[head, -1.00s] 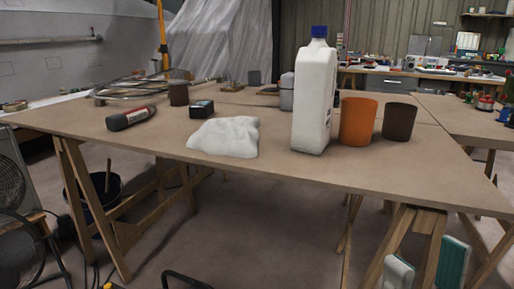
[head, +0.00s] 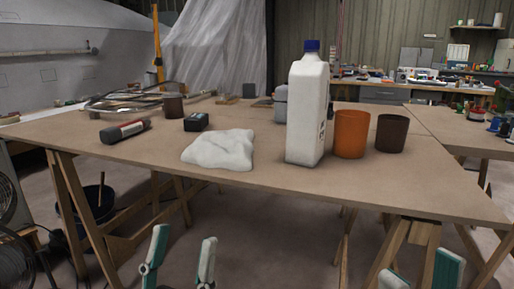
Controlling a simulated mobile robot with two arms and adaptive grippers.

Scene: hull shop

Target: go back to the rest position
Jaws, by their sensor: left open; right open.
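My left gripper (head: 181,258) shows at the bottom left of centre in the head view. Its two teal and white fingers stand apart with nothing between them. My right gripper (head: 420,272) is at the bottom right edge, partly cut off, its fingers also apart with nothing seen between them. Both grippers appear in front of the near edge of the wooden table (head: 300,188), low in the picture and clear of the things on it.
On the table are a crumpled white cloth (head: 218,150), a white bottle with a blue cap (head: 306,110), an orange cup (head: 351,134), a dark brown cup (head: 392,133), a dark cylindrical tool (head: 124,131) and a small black box (head: 196,121). Wooden trestles (head: 80,210) stand below.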

